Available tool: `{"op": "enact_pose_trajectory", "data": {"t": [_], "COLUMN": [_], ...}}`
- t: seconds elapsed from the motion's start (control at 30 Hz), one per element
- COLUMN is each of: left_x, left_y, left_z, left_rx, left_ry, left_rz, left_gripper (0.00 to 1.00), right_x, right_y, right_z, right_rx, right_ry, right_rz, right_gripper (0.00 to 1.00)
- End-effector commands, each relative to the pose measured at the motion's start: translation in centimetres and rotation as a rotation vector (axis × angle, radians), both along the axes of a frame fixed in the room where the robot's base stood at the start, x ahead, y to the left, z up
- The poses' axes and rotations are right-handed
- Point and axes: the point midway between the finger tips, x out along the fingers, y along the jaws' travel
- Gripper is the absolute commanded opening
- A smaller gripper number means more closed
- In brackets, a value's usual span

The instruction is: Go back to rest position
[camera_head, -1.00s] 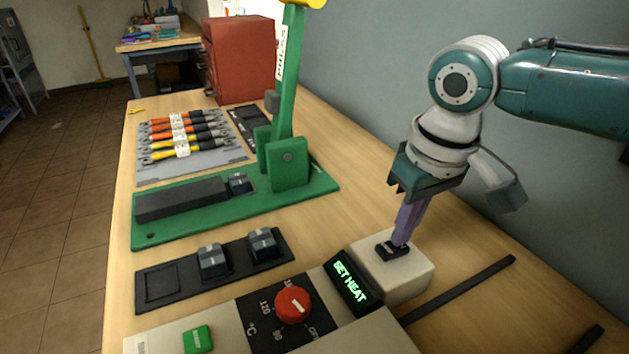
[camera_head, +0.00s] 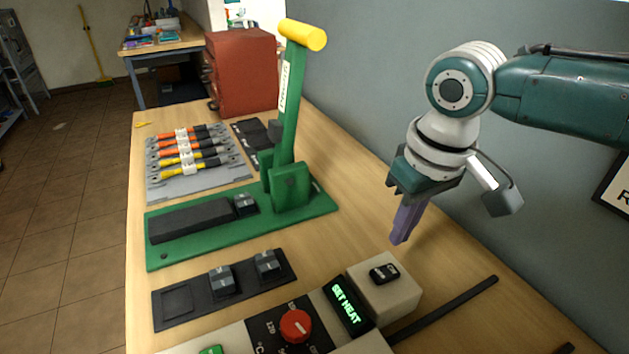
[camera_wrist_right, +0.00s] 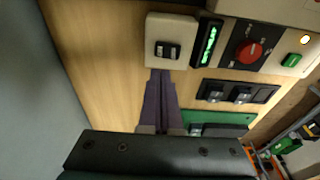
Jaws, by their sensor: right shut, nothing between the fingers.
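My right gripper (camera_head: 401,238) hangs above the wooden bench, its purple fingers together and empty. It is behind and above the cream box with the black rocker switch (camera_head: 384,273), clear of it. My left gripper does not show in either view.
A green lever press (camera_head: 288,185) with a yellow handle stands mid-bench. A panel with a red knob (camera_head: 296,325) and a "SET HEAT" display (camera_head: 345,305) lies in front. Cables on a grey mat (camera_head: 205,187) and a red cabinet (camera_head: 241,72) are farther back. The wall is close on the right.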

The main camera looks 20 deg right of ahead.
Motion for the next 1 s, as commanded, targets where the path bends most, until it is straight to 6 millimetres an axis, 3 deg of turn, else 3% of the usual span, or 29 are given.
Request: {"op": "enact_pose_trajectory", "data": {"t": [0.1, 0.6, 0.67, 0.77, 0.9, 1.0], "left_x": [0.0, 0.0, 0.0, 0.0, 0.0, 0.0], "left_y": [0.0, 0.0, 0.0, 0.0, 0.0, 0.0], "left_z": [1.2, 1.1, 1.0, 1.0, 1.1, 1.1], "left_rx": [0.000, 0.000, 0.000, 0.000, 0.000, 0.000], "left_ry": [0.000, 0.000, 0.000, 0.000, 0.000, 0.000], "left_rz": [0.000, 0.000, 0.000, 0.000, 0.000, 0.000], "left_gripper": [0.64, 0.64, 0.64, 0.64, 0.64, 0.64], "right_x": [0.0, -0.3, -1.0, -3.5, -8.5, -11.6], "right_y": [0.0, 0.5, 1.6, 5.1, 10.5, 12.2], "right_z": [1.1, 0.7, 0.2, -0.9, -1.3, -0.3], "right_rx": [0.001, 0.005, 0.015, 0.049, 0.117, 0.141], "right_ry": [0.000, 0.002, 0.005, 0.004, -0.040, -0.088], "right_rz": [0.000, 0.013, 0.043, 0.137, 0.263, 0.284], "right_gripper": [0.00, 0.00, 0.00, 0.00, 0.00, 0.00]}}
